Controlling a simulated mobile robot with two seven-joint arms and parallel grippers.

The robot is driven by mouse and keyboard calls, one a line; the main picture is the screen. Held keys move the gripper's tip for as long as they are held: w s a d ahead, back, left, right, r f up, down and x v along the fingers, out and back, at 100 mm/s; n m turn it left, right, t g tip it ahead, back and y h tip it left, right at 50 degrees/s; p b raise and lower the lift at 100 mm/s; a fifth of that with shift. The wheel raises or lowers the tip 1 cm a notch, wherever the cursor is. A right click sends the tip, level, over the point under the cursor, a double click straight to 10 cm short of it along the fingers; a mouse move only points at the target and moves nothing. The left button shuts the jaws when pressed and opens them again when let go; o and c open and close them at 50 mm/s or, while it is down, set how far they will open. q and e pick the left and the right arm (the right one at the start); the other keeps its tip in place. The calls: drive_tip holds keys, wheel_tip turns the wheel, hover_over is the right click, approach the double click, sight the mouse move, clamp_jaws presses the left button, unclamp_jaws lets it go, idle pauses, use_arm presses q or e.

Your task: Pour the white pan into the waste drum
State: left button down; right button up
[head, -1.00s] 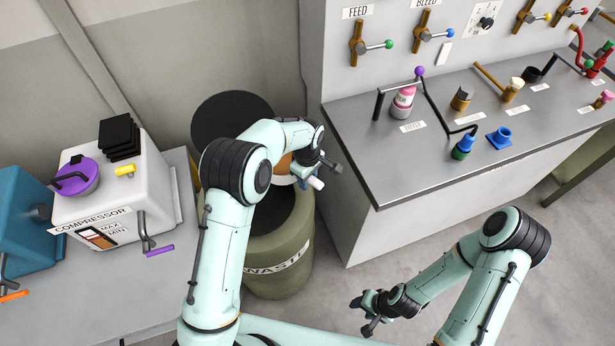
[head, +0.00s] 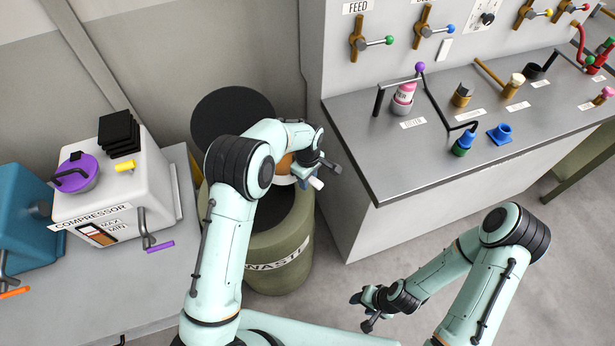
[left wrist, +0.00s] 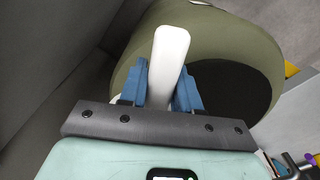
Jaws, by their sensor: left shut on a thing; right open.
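The waste drum (head: 280,260) is a green, open-topped drum labelled WASTE, with a dark round lid (head: 226,110) behind it. My left gripper (head: 310,180) is over the drum's mouth and shut on the white pan's handle. The pan (head: 283,180) is mostly hidden behind my arm; a brown-orange patch shows inside it. In the left wrist view the white handle (left wrist: 169,62) stands between the blue fingers, with the drum's rim (left wrist: 268,60) and dark inside behind. Whether anything is flowing out is hidden. My right gripper (head: 362,310) is open and empty above the floor.
The white compressor (head: 120,190) stands on a grey bench at the left. Floor between drum and worktop is clear.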

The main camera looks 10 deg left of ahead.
use_arm(q)
drive_tip(key=shift+f, duration=0.6)
drive_tip(key=shift+r, duration=0.1)
drive_tip(key=shift+s+a+r+t, duration=0.15)
drive_tip(key=shift+s+r+t, duration=0.1)
drive_tip(key=shift+t, duration=0.15)
drive_tip(key=shift+s+a+r+t+h, duration=0.1)
drive_tip(key=shift+s+a+t+h, duration=0.1)
drive_tip(key=shift+t+h, duration=0.15)
use_arm(e)
drive_tip(key=shift+s, duration=0.1)
use_arm(q)
drive_tip(key=shift+s+r+t, duration=0.2)
drive_tip(key=shift+t, duration=0.05)
use_arm(e)
drive_tip(key=shift+s+f, duration=0.1)
use_arm(q)
drive_tip(key=shift+s+a+r+t+h+b, duration=0.3)
drive_tip(key=shift+s+t+h+b, duration=0.3)
drive_tip(key=shift+b, duration=0.65)
use_arm(e)
drive_tip(key=shift+g, duration=0.3)
drive_tip(key=shift+s+f, duration=1.6)
drive_tip(key=shift+s, duration=0.15)
